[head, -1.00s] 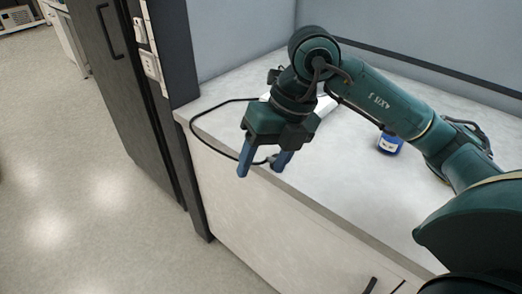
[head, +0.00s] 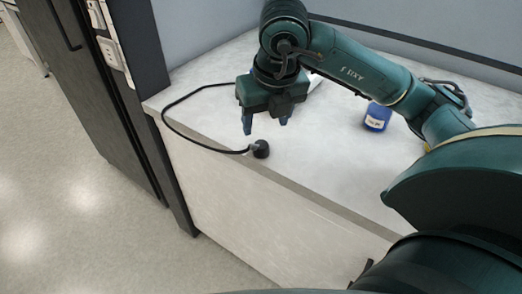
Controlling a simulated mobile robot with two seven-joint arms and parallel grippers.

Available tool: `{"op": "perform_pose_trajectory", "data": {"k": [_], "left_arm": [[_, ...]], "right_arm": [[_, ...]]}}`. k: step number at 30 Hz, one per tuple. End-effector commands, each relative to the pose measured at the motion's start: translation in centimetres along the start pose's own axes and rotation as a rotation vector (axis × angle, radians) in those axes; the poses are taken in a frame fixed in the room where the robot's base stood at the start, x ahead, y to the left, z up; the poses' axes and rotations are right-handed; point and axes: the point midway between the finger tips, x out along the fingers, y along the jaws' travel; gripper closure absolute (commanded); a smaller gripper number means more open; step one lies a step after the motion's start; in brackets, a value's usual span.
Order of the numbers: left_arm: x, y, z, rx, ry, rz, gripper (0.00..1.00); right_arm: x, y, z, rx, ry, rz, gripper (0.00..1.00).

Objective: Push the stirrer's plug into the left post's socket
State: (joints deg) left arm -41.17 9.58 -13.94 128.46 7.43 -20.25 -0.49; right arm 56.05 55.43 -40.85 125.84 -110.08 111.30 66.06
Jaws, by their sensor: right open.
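The stirrer's black plug (head: 261,149) lies at the front edge of the white bench, at the end of a black cable (head: 185,136) that loops over the bench edge. My right gripper (head: 265,124) is open and empty, its blue fingers pointing down just behind and above the plug. The left post (head: 137,62) is a dark upright at the bench's left end, with white socket plates (head: 112,52) on its left face. The stirrer, a white body (head: 315,82), is mostly hidden behind my right arm. My left gripper is not in view.
A blue jar (head: 377,117) stands on the bench (head: 312,155) right of the gripper. A dark cabinet door (head: 85,95) is left of the post. The floor (head: 75,215) in front is clear. A wall closes the bench's back.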

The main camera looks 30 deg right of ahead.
Motion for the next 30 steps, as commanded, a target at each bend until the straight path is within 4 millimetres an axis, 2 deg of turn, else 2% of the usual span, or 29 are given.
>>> {"op": "perform_pose_trajectory", "data": {"k": [1, 6, 18, 27, 30], "left_arm": [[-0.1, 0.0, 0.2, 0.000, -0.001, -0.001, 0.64], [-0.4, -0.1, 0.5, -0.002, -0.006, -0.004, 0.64], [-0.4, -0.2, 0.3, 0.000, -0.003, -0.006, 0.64], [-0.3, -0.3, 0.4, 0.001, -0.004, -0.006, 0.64], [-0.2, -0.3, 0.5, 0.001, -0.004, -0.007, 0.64]], "right_arm": [[1.0, -0.1, -0.1, 0.000, 0.004, -0.002, 0.42], [2.8, 0.0, 0.0, 0.001, 0.001, 0.000, 0.42], [3.2, 0.0, 0.0, 0.000, 0.001, 0.000, 0.42], [7.4, 0.1, -0.2, 0.001, 0.002, -0.001, 0.42], [8.1, 0.1, -0.2, -0.001, 0.000, 0.001, 0.42]]}}
